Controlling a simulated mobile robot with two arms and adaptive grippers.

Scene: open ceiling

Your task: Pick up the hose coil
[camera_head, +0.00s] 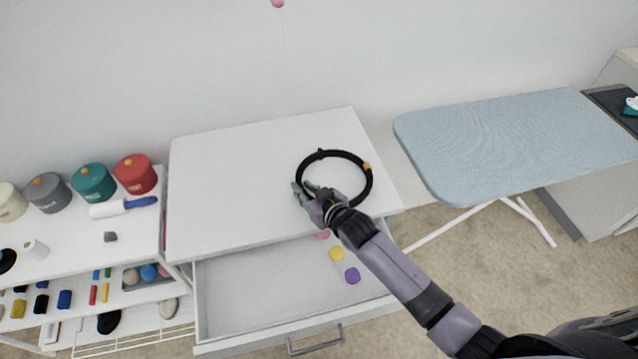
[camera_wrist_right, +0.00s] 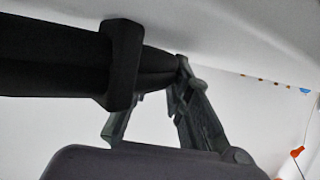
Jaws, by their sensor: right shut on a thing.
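The hose coil (camera_head: 369,185) is a black ring with an orange-yellow fitting at its upper right. It is over the top of the white drawer unit (camera_head: 230,180); I cannot tell whether it touches the surface. My right gripper (camera_head: 312,192) is shut on the coil's lower left side, and its fingers hide that part. In the right wrist view, the black coil (camera_wrist_right: 60,62) with a band around it runs into the right gripper's fingers (camera_wrist_right: 155,105). My left gripper is not in view.
The unit's drawer (camera_head: 260,290) is pulled open below, with small pink, yellow and purple items inside. A shelf with several lidded canisters (camera_head: 135,174) and a lint roller (camera_head: 122,207) stands at left. A blue ironing board (camera_head: 510,140) stands at right.

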